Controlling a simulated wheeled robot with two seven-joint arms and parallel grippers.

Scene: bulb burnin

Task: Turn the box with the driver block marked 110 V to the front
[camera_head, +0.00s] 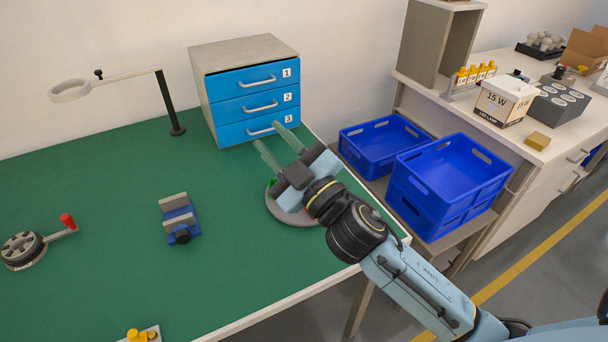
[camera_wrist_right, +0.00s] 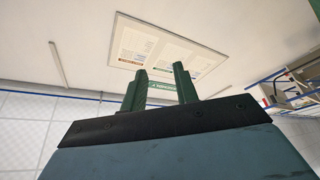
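No marking reading 110 V can be read in either view. A white and brown box marked 15 W (camera_head: 505,103) stands on the right counter, with a grey block with round sockets (camera_head: 557,106) beside it. On the green bench, a round grey plate (camera_head: 292,216) is partly hidden under my right gripper (camera_head: 266,133). That gripper is open and appears empty, its greenish fingers pointing toward the drawer cabinet. Its fingers also show apart in the right wrist view (camera_wrist_right: 161,76), against a pale surface with a panel. My left gripper is out of view.
A cabinet with blue drawers (camera_head: 258,105) stands at the back of the bench. A magnifier lamp (camera_head: 120,78), a blue vise (camera_head: 180,222) and a crank wheel (camera_head: 24,249) occupy the left part. Blue crates (camera_head: 448,187) sit right of the bench.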

